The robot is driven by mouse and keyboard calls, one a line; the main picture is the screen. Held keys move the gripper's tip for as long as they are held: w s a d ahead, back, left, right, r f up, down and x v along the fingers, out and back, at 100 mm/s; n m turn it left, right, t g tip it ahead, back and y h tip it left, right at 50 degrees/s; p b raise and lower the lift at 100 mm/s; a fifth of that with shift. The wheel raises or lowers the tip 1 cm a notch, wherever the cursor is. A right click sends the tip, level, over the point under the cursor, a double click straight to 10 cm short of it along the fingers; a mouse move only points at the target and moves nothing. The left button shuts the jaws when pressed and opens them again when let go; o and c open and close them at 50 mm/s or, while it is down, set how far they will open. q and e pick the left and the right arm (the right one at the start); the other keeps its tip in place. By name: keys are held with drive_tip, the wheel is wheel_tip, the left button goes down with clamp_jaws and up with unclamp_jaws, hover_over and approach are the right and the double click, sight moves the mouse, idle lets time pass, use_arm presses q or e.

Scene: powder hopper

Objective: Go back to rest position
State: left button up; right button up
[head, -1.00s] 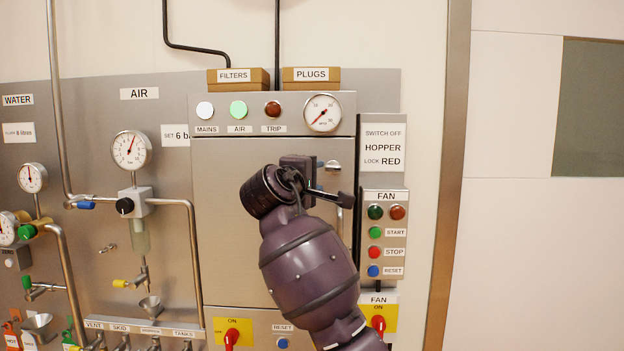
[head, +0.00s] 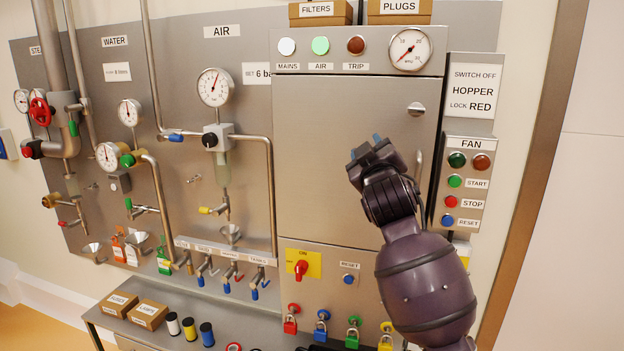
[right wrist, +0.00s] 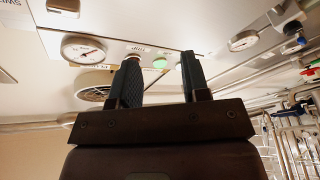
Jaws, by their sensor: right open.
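My right gripper (head: 366,147) is raised in front of the steel cabinet (head: 325,150) in the head view, near the cabinet's right side. Its two fingers also show in the right wrist view (right wrist: 160,80), apart with nothing between them. The gripper looks empty, and I see no contact with the cabinet or the fan panel. My left gripper is in neither view.
The fan panel (head: 465,185) is right of my right gripper. Below the cabinet, colored padlocks (head: 352,332) hang in a row. A bench (head: 240,318) bears boxes (head: 149,314) and spools (head: 190,328). The wall at far right is clear.

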drive_tip(key=s+d+f+m+g, duration=0.1)
drive_tip(key=s+d+f+m, duration=0.2)
drive_tip(key=f, duration=0.6)
drive_tip(key=s+d+f+g+y, duration=0.1)
drive_tip(key=s+d+f, duration=0.3)
drive_tip(key=f, duration=0.6)
drive_tip(key=s+d+f+m+g, duration=0.1)
drive_tip(key=s+f+m, duration=0.1)
drive_tip(key=s+f, duration=0.55)
drive_tip(key=s+d+f+m+g+h, duration=0.1)
drive_tip(key=s+d+f+g, duration=0.2)
drive_tip(key=s+f, duration=0.9)
drive_tip(key=s+d+f+m+g+h, duration=0.1)
drive_tip(key=s+d+f, duration=0.4)
drive_tip(key=s+f, duration=0.7)
drive_tip(key=shift+s+d+f+g, duration=0.2)
drive_tip(key=shift+f+g, duration=0.25)
drive_tip(key=shift+g, duration=0.45)
drive_tip(key=shift+a, duration=0.1)
